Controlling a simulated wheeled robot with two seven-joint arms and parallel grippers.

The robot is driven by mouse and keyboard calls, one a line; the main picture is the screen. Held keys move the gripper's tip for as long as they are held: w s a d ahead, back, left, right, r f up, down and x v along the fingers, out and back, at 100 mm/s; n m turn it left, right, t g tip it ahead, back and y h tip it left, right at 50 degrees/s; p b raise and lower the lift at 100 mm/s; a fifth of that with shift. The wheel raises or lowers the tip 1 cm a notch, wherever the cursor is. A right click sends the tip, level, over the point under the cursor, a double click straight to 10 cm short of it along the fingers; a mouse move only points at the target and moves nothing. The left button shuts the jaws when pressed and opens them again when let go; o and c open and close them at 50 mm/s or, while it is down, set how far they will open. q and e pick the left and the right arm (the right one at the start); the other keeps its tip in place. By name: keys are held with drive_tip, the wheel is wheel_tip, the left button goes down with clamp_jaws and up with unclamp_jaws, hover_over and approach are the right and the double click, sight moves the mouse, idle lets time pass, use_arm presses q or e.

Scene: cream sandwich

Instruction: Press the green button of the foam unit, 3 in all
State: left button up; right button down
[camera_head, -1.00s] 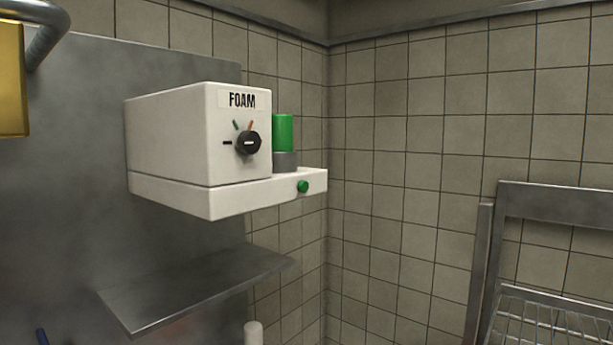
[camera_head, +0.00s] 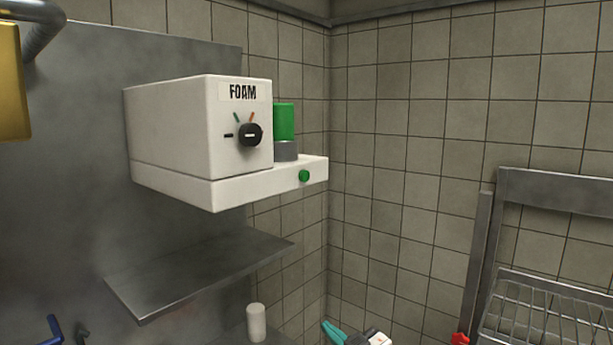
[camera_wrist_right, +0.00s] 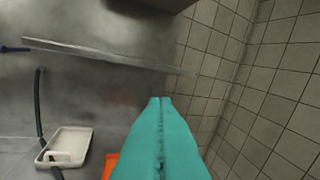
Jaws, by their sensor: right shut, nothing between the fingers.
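The white foam unit (camera_head: 170,130) is fixed to the steel wall panel in the head view, with a FOAM label and a black dial (camera_head: 250,135) on its front. Its small round green button (camera_head: 304,176) sits on the front of the lower ledge, at the right end. A green cylinder (camera_head: 284,122) on a grey base stands on that ledge. My right gripper (camera_head: 328,327) shows its teal fingers at the bottom edge, below and apart from the button. In the right wrist view its teal fingers (camera_wrist_right: 160,100) are shut together and empty. My left gripper is not in view.
A steel shelf (camera_head: 195,270) juts out below the unit. A white cylinder (camera_head: 256,322) stands under it. A wire rack (camera_head: 545,305) is at the right. The right wrist view shows a white tray (camera_wrist_right: 66,146) and something orange (camera_wrist_right: 110,163). Space before the tiled corner is clear.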

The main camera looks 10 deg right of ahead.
drive_tip(key=w+d+r+n+t+y, duration=0.15)
drive_tip(key=w+r+t, duration=0.25)
drive_tip(key=r, duration=0.9)
drive_tip(key=t+y, duration=0.1)
drive_tip(key=t, duration=0.3)
approach(304, 176)
drive_tip(key=s+d+r, duration=0.3)
drive_tip(key=d+r, duration=0.2)
drive_tip(key=d, duration=0.1)
drive_tip(key=shift+a+r, duration=0.1)
drive_tip(key=shift+r, duration=0.05)
drive_tip(key=w+a, duration=0.5)
drive_tip(key=w, duration=0.2)
drive_tip(key=shift+a+b, duration=0.25)
drive_tip(key=shift+b, duration=0.1)
drive_tip(key=shift+w+a, duration=0.1)
drive_tip(key=shift+w, duration=0.05)
drive_tip(key=shift+w+a, duration=0.15)
drive_tip(key=shift+w, duration=0.05)
